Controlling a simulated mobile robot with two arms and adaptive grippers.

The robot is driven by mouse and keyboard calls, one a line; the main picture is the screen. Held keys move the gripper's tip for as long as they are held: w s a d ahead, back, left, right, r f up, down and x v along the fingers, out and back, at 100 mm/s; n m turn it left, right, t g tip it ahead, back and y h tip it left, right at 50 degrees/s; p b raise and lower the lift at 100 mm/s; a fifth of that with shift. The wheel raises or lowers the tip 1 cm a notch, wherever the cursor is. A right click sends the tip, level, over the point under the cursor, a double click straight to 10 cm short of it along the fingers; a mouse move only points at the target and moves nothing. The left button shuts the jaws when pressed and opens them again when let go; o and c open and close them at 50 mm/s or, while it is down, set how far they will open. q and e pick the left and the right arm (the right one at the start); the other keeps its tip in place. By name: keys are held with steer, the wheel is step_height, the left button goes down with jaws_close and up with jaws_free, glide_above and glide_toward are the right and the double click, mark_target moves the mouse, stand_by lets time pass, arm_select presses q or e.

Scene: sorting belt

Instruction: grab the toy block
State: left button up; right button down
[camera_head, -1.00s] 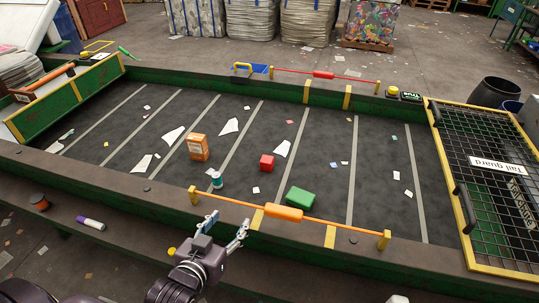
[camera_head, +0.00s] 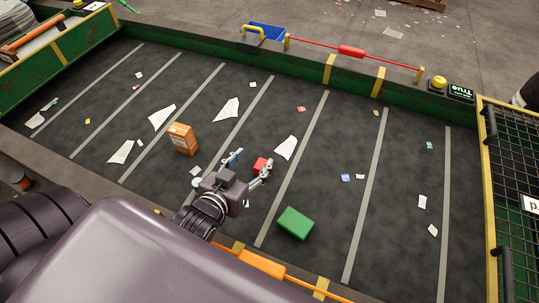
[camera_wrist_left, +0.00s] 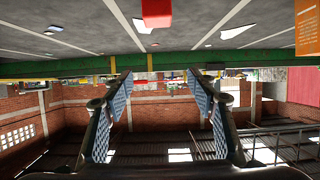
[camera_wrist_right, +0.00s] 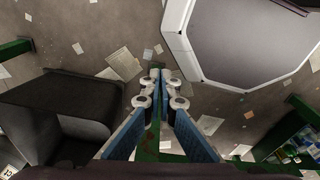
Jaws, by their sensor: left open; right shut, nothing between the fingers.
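A small red block (camera_head: 260,164) lies on the dark belt in the head view, partly hidden by my left gripper (camera_head: 249,163). In the left wrist view the red block (camera_wrist_left: 157,13) shows at the top edge, above and apart from the fingertips of my left gripper (camera_wrist_left: 160,78). That gripper is open with nothing between its fingers. A larger green block (camera_head: 295,223) lies on the belt nearer the front rail. My right gripper (camera_wrist_right: 159,76) shows in the right wrist view, shut and empty, away from the belt.
An orange box (camera_head: 183,139) stands left of the red block, and a can (camera_head: 196,183) is partly hidden behind my gripper. Paper scraps lie around. An orange-handled bar (camera_head: 262,263) runs along the front, a red-handled one (camera_head: 351,51) along the back. A mesh guard (camera_head: 510,180) is at right.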

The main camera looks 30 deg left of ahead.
arm_select(q)
glide_toward(263, 165)
steer(key=shift+w+r, duration=0.25)
steer(key=shift+w, duration=0.25)
steer(key=shift+w+r, duration=0.2)
steer(key=shift+w, duration=0.35)
step_height(263, 165, down, 3)
steer(key=shift+w+a+r, duration=0.1)
steer(key=shift+w, duration=0.05)
steer(key=shift+w+p, duration=0.4)
steer(key=shift+w, duration=0.5)
steer(key=p+x, duration=0.1)
steer(key=x, duration=0.4)
steer(key=shift+s+a, duration=0.1)
steer(key=shift+w+f, duration=0.3)
steer(key=shift+w, duration=0.1)
arm_select(e)
steer(key=s+r, duration=0.2)
steer(key=shift+s, duration=0.3)
arm_select(q)
steer(key=c, duration=1.2)
arm_select(e)
steer(key=shift+w, duration=0.1)
